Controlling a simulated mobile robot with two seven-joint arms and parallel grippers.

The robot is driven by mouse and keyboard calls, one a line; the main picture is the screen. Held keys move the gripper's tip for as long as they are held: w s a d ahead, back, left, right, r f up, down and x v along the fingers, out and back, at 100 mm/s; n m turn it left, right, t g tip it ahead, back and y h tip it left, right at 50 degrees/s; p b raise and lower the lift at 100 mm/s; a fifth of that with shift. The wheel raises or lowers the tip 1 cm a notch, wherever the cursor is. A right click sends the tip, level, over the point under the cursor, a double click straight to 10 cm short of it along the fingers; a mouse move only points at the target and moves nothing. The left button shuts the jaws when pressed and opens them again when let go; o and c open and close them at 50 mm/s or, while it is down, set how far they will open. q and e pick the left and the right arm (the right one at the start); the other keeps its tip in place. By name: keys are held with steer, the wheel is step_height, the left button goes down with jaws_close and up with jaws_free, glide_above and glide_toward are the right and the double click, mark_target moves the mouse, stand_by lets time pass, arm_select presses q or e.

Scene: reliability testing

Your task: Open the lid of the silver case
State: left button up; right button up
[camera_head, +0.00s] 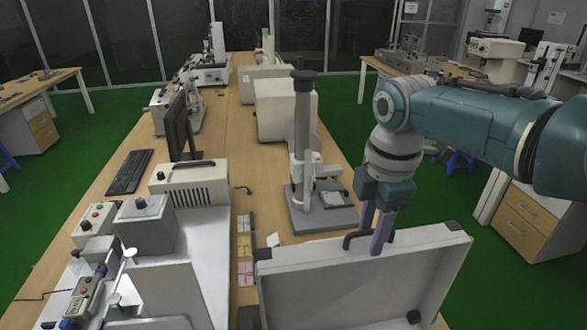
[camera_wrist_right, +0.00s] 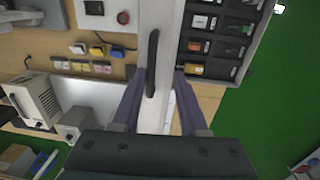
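The raised lid (camera_head: 345,290) of the silver case stands at the front right of the bench in the head view, tilted up with a pale rim. A black handle (camera_head: 355,239) sits on its top edge. The wrist view shows the lid edge as a pale strip with the handle (camera_wrist_right: 152,62). My right gripper (camera_head: 377,238) is at that edge, one finger on each side of it. In the wrist view my right gripper (camera_wrist_right: 160,82) appears open, with a small gap beside the strip. Dark compartments (camera_wrist_right: 212,45) with small items lie right of the strip. My left gripper is out of view.
A stand with a dark column (camera_head: 303,130) is behind the lid. Grey instruments (camera_head: 145,222) crowd the bench's left front. Small coloured blocks (camera_head: 244,248) lie left of the lid. Green floor (camera_head: 490,245) is free to the right.

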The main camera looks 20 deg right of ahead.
step_height(320, 180, up, 10)
steer(key=shift+s+f, duration=0.2)
steer(key=shift+s, duration=0.15)
steer(key=shift+c, duration=0.4)
